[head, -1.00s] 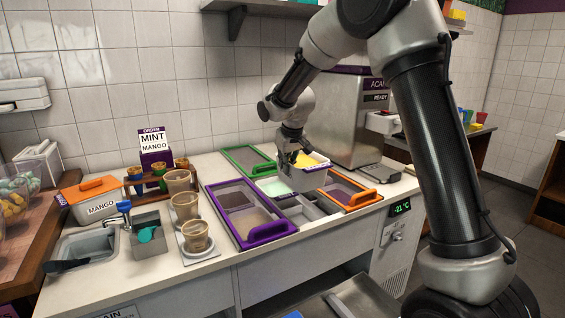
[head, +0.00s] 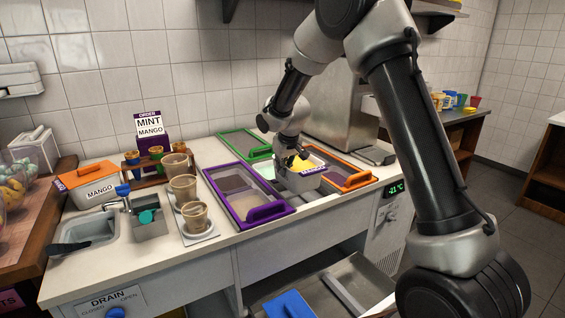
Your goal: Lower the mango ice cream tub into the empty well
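The mango ice cream tub (head: 304,182) is a grey metal pan with yellow ice cream in it. It is at the middle of the freezer counter in the head view, among the lidded wells. My gripper (head: 288,160) is at the tub's left rim and appears shut on it, though its fingertips are partly hidden. The tub hides most of the well beneath it, and its outer wall still shows above the counter. I cannot tell how far its bottom is inside the well. A pale green mint tub (head: 264,171) shows just behind and left.
A purple-framed lid (head: 283,208) lies to the left, an orange one (head: 367,179) to the right and a green one (head: 228,137) behind. Cups (head: 196,217) and a sink (head: 90,229) stand farther left. A dispensing machine (head: 345,110) stands behind right.

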